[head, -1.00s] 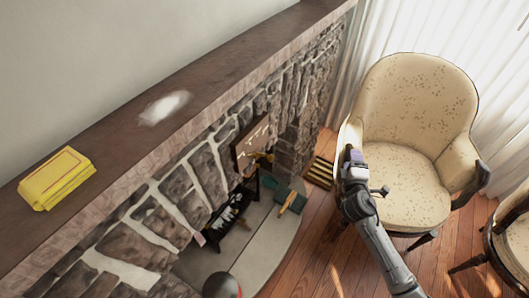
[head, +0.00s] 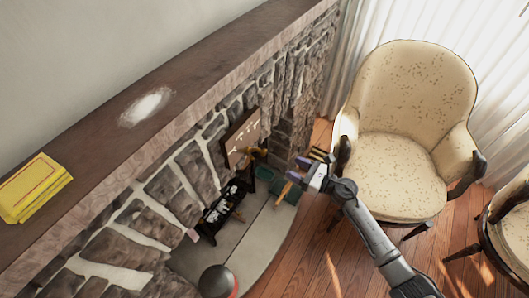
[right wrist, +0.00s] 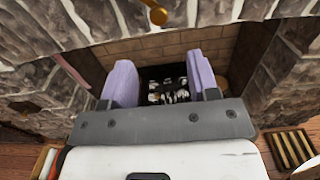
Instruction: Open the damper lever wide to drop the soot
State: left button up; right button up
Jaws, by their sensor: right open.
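A small brass knob (right wrist: 157,13), which may be the damper lever, hangs at the top of the firebox opening in the right wrist view. In the head view, brass-coloured parts (head: 257,152) show beside a brown panel on the stone front; I cannot tell which is the lever. My right gripper (head: 313,162) is open and empty, held out in front of the fireplace to the right of these parts and apart from them. Its two purple fingers (right wrist: 160,82) point into the firebox towards the dark grate (right wrist: 163,88). No soot can be made out. My left gripper is out of view.
The stone fireplace (head: 165,190) has a mantel (head: 190,70) with a yellow box (head: 34,187) and a whitish patch. A green object (head: 284,191) lies on the hearth. A cream armchair (head: 400,180) stands close to my right arm. A slatted piece (right wrist: 295,147) lies on the floor.

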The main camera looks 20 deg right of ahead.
aim_at(264, 153)
jog(key=shift+b+x, duration=0.85)
jog(key=shift+x, duration=5.45)
jog(key=shift+s+a, duration=0.1)
jog(key=shift+c, duration=0.2)
grip_shut()
